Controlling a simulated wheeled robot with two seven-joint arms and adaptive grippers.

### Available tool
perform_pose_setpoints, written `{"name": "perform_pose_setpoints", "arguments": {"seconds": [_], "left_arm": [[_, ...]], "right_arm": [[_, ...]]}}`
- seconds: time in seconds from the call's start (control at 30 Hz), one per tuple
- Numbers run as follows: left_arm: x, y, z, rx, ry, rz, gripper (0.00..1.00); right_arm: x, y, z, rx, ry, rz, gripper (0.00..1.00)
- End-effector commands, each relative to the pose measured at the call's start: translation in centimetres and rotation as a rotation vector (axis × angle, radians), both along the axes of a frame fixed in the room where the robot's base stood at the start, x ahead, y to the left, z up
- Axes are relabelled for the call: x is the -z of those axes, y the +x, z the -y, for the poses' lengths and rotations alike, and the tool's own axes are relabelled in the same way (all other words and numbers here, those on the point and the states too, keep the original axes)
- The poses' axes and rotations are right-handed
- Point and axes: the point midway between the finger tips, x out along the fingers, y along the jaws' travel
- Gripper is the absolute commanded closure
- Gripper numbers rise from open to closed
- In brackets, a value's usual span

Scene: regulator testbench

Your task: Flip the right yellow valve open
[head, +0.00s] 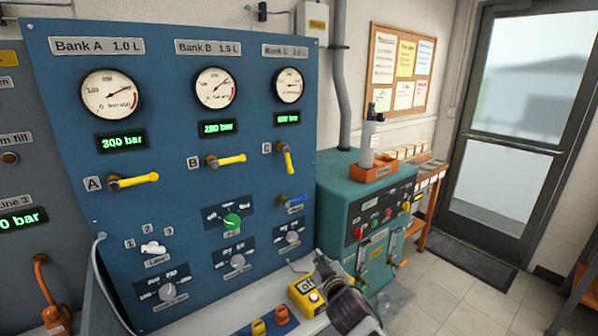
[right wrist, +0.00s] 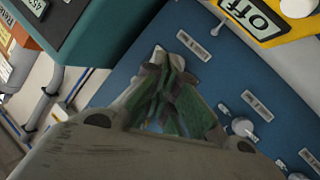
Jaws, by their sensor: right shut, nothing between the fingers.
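The right yellow valve C (head: 288,161) is on the blue panel under the Bank C gauge; its lever hangs nearly straight down, tilted slightly. Yellow valve B (head: 228,160) and yellow valve A (head: 135,181) have their levers pointing right, roughly level. My right gripper (head: 321,259) is low in front of the panel's right edge, well below valve C and apart from it. In the right wrist view its fingers (right wrist: 178,62) are shut together and hold nothing. No yellow lever shows in that view. My left gripper is not in view.
A yellow box marked "off" (head: 306,296) stands on the bench beside my right gripper. A blue lever (head: 291,202) is below valve C. A teal cabinet (head: 340,185) with an orange tray (head: 372,173) stands right of the panel. The space before valve C looks clear.

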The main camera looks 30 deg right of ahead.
Motion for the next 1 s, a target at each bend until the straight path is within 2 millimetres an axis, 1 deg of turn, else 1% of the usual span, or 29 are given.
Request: {"name": "perform_pose_setpoints", "arguments": {"seconds": [0.03, 0.1, 0.23, 0.37, 0.5, 0.73, 0.9, 1.0], "left_arm": [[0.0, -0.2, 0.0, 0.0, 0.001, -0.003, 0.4], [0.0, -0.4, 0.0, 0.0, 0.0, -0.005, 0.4], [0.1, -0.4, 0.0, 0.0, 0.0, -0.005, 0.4], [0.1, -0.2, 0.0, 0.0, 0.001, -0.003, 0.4], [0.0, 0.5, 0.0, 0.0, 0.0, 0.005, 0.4], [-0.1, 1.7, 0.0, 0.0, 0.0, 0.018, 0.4], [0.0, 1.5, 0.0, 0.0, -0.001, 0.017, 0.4], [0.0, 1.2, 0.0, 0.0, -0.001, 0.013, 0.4]], "right_arm": [[-1.5, 0.7, 0.6, -0.006, -0.03, 0.048, 1.0], [-3.6, 1.5, 1.4, -0.017, -0.073, 0.116, 1.0], [-7.5, 2.7, 2.4, -0.047, -0.154, 0.237, 1.0], [-11.4, 3.5, 3.1, -0.085, -0.238, 0.35, 1.0], [-15.2, 4.1, 3.4, -0.137, -0.332, 0.457, 1.0], [-20.8, 4.3, 3.2, -0.239, -0.491, 0.603, 1.0], [-24.0, 4.2, 2.6, -0.329, -0.612, 0.683, 1.0], [-25.6, 4.0, 2.3, -0.385, -0.684, 0.717, 1.0]]}}
